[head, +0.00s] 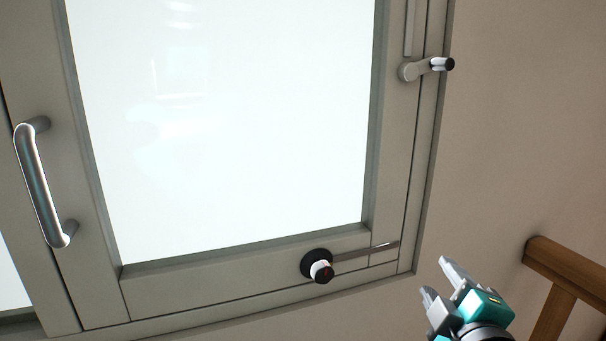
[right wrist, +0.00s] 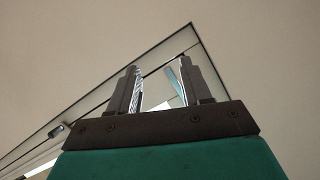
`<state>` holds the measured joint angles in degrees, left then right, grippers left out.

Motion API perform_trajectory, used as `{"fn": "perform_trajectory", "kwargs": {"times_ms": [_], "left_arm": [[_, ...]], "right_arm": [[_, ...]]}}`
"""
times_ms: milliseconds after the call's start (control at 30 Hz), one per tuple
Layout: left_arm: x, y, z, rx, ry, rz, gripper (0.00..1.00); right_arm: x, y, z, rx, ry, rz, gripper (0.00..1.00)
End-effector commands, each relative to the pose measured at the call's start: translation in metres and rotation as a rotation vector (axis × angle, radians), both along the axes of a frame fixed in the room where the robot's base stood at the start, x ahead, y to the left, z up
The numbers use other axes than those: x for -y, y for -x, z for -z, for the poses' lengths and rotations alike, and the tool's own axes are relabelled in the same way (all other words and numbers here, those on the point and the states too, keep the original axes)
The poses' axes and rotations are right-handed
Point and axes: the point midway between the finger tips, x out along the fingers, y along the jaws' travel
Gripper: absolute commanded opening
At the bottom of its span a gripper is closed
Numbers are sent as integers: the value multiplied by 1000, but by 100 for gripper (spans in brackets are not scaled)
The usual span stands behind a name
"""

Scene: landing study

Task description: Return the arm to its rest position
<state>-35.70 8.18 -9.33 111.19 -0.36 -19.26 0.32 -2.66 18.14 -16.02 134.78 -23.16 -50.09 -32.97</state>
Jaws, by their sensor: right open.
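My right gripper (head: 437,275) is at the lower right of the head view, in front of the wall and just right of the window's lower corner. Its two fingers are apart with nothing between them. The right wrist view also shows the open fingers (right wrist: 158,80), with part of the window frame (right wrist: 155,58) behind them. The gripper appears clear of the window and its fittings. My left gripper is not in view.
A grey-framed window (head: 250,255) fills most of the head view. It has a metal pull handle (head: 40,185), a black-and-white knob (head: 318,268) at the bottom and a lever latch (head: 425,68). A wooden railing (head: 565,270) stands at the right. Bare wall (head: 520,130) lies between.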

Motion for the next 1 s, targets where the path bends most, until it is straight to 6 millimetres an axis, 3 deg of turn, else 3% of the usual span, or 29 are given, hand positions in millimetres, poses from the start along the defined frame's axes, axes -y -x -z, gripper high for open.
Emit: {"fn": "perform_trajectory", "kwargs": {"times_ms": [33,100,233,400,667,1000], "left_arm": [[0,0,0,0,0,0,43],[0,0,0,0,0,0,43],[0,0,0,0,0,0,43],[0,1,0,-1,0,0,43],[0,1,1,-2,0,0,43],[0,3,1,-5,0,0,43]], "right_arm": [[5,17,38,-142,-130,46,48],[10,43,82,-315,-292,119,48],[13,93,140,-567,-511,252,48],[10,152,184,-802,-694,408,48],[1,233,221,-1077,-879,632,48],[-8,188,256,-902,-929,484,48]]}}
